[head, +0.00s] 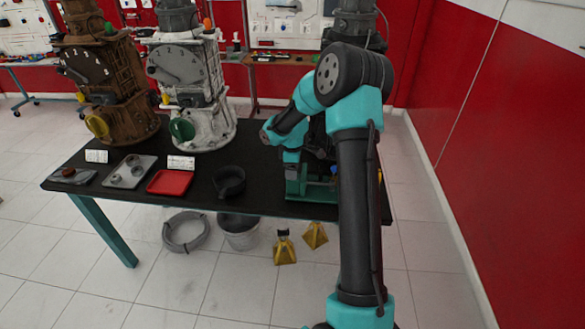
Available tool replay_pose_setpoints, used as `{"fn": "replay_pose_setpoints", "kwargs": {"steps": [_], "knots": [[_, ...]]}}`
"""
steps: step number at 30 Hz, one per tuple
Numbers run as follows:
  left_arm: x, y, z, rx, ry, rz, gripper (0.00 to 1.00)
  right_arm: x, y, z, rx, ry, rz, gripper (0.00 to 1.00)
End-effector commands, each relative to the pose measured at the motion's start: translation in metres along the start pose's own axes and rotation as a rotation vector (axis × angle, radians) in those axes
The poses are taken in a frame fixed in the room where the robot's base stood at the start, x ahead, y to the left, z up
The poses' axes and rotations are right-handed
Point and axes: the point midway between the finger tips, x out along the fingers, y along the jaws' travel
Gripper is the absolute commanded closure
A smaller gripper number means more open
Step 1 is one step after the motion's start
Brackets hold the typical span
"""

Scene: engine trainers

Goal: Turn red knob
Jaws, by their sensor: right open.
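I cannot make out a red knob for certain. A small orange-red knob (207,22) shows high on the white engine trainer (185,70). The third, dark engine trainer (354,22) at the right is mostly hidden behind my right arm, so any knob on its front is covered. My right gripper (322,164) is low in front of this dark trainer, above its green base (310,190). It is open, but its fingertips are small and partly hidden, and I cannot tell whether they touch anything. My left gripper is not in view.
The brown trainer (100,75) stands at the left. The black table (130,150) also carries a red tray (170,182), two grey trays and a dark bowl (229,181). A bucket (239,235), hose coil and yellow stands are below. The red wall (520,120) is at the right.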

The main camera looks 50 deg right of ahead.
Motion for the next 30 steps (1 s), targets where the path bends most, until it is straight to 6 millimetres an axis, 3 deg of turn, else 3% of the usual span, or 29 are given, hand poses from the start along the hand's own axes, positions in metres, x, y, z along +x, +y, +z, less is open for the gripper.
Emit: {"fn": "replay_pose_setpoints", "kwargs": {"steps": [3, 18, 30], "knots": [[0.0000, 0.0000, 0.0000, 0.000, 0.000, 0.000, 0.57, -0.0003, 0.0000, 0.0000, 0.000, 0.000, 0.000, 0.30], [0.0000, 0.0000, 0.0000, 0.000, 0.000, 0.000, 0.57, -0.0006, 0.0000, -0.0001, 0.000, 0.000, 0.000, 0.77], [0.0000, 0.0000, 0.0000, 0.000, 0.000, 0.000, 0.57, -0.0007, 0.0000, 0.0000, 0.054, -0.001, 0.000, 0.77]]}}
